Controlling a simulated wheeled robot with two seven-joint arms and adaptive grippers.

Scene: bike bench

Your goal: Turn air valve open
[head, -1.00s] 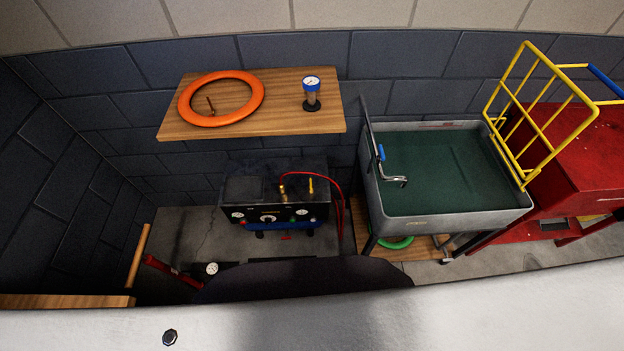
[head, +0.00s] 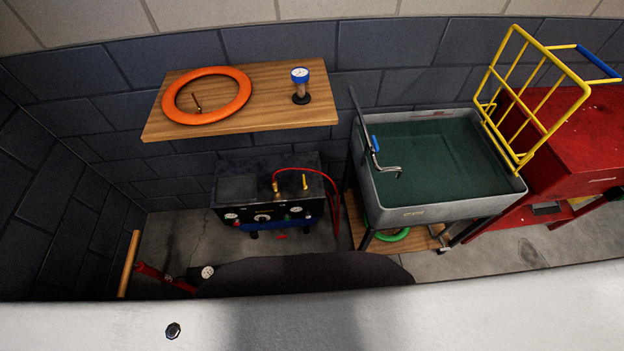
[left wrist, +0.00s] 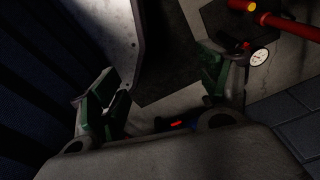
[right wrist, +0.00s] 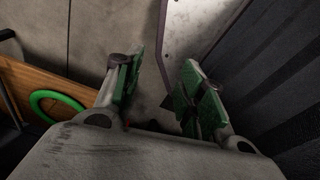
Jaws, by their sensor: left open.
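In the head view a black air compressor (head: 235,190) stands on the floor below the wooden shelf. Its front panel has small gauges and a dark knob. A brass fitting with a red hose (head: 318,175) and a yellow lever (head: 305,181) stand up from its top; I cannot tell which part is the air valve. Neither gripper shows in the head view. In the left wrist view my left gripper (left wrist: 165,100) is open and empty, pointed down at the floor. In the right wrist view my right gripper (right wrist: 153,90) has its fingers apart with nothing between them.
The wooden shelf (head: 262,122) holds an orange ring (head: 245,92) and a gauge on a stand (head: 300,85). A grey basin (head: 372,195) and red cabinet (head: 575,150) stand to the right. A red floor pump with gauge (left wrist: 259,57) lies near my left gripper. A green ring (right wrist: 40,97) is low down.

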